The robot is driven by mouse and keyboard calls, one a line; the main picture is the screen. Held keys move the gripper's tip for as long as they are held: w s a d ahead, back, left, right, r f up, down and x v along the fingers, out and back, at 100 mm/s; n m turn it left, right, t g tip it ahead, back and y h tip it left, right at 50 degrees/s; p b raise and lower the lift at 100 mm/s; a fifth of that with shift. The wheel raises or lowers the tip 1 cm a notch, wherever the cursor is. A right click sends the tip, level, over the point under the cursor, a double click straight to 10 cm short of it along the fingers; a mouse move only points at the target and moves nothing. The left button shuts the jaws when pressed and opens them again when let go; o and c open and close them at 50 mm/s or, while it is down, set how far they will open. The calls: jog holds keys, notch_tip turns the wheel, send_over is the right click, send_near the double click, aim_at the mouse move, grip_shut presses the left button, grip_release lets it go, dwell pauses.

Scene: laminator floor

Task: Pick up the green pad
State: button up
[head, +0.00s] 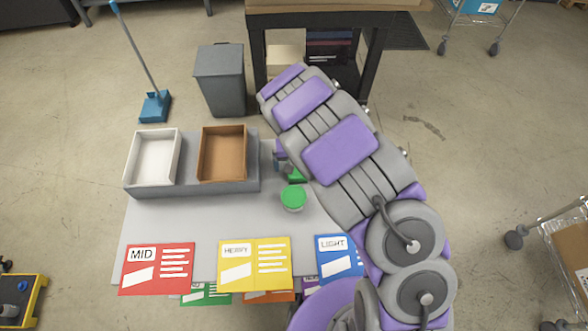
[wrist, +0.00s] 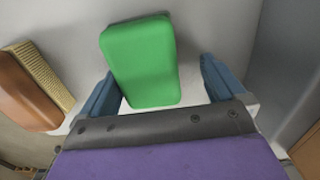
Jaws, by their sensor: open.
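The green pad (wrist: 142,62) is a rounded rectangular block on the pale grey surface in the wrist view. My gripper (wrist: 158,74) is open, with one blue finger on each side of the pad's near part. A gap shows between the right finger and the pad; the left finger is very close to it, and I cannot tell whether they touch. In the head view a small green patch (head: 297,175), likely the pad, shows beside my arm, which hides most of it and most of my gripper.
A brush with a brown back (wrist: 22,92) lies left of the pad. A green-lidded jar (head: 293,197) stands on the grey table (head: 215,222). A white tray (head: 152,158) and a brown tray (head: 222,153) sit at the back left. Red, yellow and blue cards line the front edge.

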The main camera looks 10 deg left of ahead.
jog(key=shift+d+r, duration=0.2)
jog(key=shift+d, duration=1)
jog(key=shift+c, duration=1.1)
jog(key=shift+d, duration=0.25)
jog(key=shift+c, duration=1.5)
jog(key=shift+s+a+f, duration=0.1)
jog(key=shift+a+f, duration=0.05)
jog(key=shift+a, duration=0.9)
jog(key=c, duration=0.5)
jog(key=shift+d, duration=0.45)
jog(key=shift+c, duration=0.2)
jog(key=shift+r, duration=0.35)
notch_tip(320, 180, up, 10)
jog(key=shift+a+f+p, duration=0.1)
jog(key=shift+f+p, duration=0.15)
jog(key=shift+p, duration=0.85)
jog(key=o, duration=0.5)
jog(key=shift+c, duration=0.2)
jog(key=c, duration=0.3)
jog(key=shift+c, duration=0.2)
